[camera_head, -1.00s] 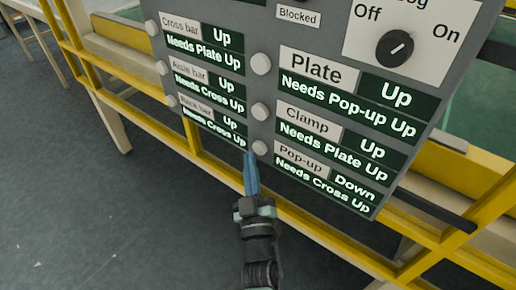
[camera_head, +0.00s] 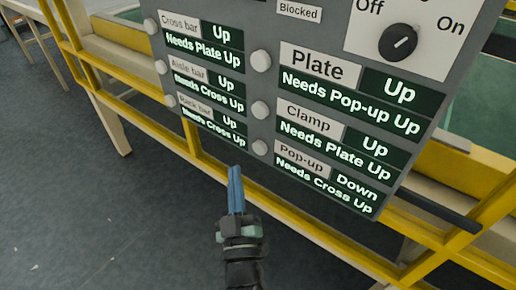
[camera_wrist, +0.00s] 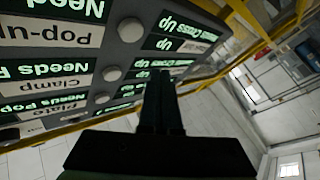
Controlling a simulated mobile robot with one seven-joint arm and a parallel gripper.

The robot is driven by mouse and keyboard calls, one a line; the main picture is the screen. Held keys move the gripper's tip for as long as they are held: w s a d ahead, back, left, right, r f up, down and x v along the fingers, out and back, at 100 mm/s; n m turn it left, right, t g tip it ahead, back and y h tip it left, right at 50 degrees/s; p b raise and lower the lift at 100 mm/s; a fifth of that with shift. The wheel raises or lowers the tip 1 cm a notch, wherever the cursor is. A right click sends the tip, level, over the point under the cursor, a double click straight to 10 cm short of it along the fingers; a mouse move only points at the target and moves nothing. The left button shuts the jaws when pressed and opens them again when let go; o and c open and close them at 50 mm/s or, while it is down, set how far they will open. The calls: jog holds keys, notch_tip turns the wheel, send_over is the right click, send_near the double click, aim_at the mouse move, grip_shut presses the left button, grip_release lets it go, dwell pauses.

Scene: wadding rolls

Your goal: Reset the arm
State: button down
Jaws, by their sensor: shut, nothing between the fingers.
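My gripper (camera_head: 236,178) is in the lower middle of the head view. Its blue fingers are shut together with nothing between them. The fingertips are below the control panel (camera_head: 262,82), under the Pop-up row, and look apart from it. The round grey Pop-up button (camera_head: 260,148) is up and to the right of the tips. In the wrist view the dark fingers (camera_wrist: 160,85) point toward the panel, which shows upside down. Pop-up reads Down; Plate, Clamp, Cross bar, Aisle bar and Rack bar read Up.
A dark knob (camera_head: 398,42) on a white Off/On plate sits at the panel's upper right. A yellow frame (camera_head: 190,135) runs behind and below the panel.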

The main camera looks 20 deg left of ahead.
dwell(0.3)
jog(key=w+d+r+m+t+h+p, duration=0.1)
jog(key=d+r+m+h, duration=0.1)
jog(key=r, duration=0.8)
jog(key=w+d+r+m+t+h+p, duration=0.1)
jog(key=d+r, duration=0.3)
jog(key=r, duration=0.6)
jog(key=w+d+r+m+t+h+p, duration=0.1)
jog(key=d+r+m+t+h, duration=0.1)
jog(key=r, duration=0.8)
jog(key=shift+w+d+r+m+t+h+p, duration=0.3)
jog(key=shift+w+d+m+h, duration=0.1)
jog(key=shift+d+m, duration=0.25)
jog(key=s+d+r+m+t+h+p, duration=0.1)
jog(key=s+r, duration=0.3)
jog(key=r, duration=0.4)
jog(key=s+d+r+m+t+p, duration=0.1)
jog(key=s+d+r, duration=0.2)
jog(key=s+r, duration=0.2)
jog(key=s+d+r+m+t+h+p, duration=0.1)
jog(key=s+r, duration=0.4)
jog(key=r, duration=0.6)
jog(key=shift+d+r+m+h, duration=0.35)
jog(key=shift+d+m, duration=0.1)
jog(key=shift+d, duration=0.35)
jog(key=shift+f, duration=0.1)
